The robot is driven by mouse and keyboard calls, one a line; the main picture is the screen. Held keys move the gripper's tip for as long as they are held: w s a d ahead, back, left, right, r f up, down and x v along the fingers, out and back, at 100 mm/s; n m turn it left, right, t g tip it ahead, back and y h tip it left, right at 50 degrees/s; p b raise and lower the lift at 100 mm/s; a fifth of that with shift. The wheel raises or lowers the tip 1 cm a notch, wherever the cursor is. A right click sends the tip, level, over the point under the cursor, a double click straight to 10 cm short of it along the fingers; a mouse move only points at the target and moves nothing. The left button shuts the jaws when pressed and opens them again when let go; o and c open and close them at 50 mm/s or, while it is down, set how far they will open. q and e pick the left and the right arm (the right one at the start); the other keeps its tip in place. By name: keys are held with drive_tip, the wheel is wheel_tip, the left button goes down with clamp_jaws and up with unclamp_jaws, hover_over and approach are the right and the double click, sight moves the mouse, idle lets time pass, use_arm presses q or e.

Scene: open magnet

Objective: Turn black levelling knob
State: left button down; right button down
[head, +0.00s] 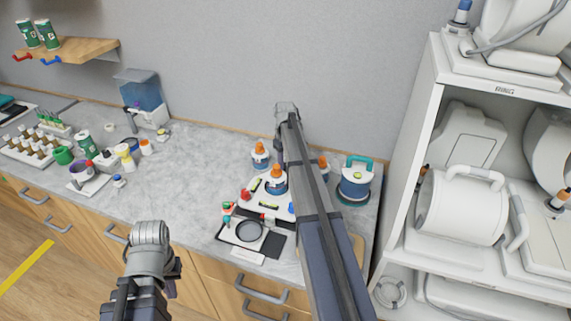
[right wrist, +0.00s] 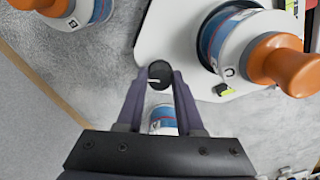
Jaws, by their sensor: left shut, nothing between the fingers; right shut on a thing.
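The black levelling knob (right wrist: 159,74), a small round disc with a white line on its face, sits at the edge of a white base plate (right wrist: 160,40) in the right wrist view. My right gripper (right wrist: 158,84) is shut on it, with one dark finger on each side. In the head view the right arm covers this gripper and the knob. The white plate (head: 283,209) shows there beside my arm. My left gripper (head: 172,287) is low at the left, mostly behind its own wrist, shut and empty, far from the plate.
A blue-and-white cylinder with an orange knob (right wrist: 284,62) stands on the plate close to my right gripper. Similar orange-topped units (head: 260,155) and a teal-handled canister (head: 355,181) are nearby. A white shelf (head: 421,120) stands right. The counter's middle (head: 190,190) is clear.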

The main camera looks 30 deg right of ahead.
sight(285, 165)
drive_tip(key=c, duration=0.5)
unclamp_jaws()
drive_tip(key=shift+c, duration=0.2)
drive_tip(key=shift+r, duration=0.15)
wheel_tip(285, 165, up, 8)
drive_tip(key=p, duration=0.8)
drive_tip(key=shift+f, duration=0.2)
drive_tip(key=shift+f, duration=0.1)
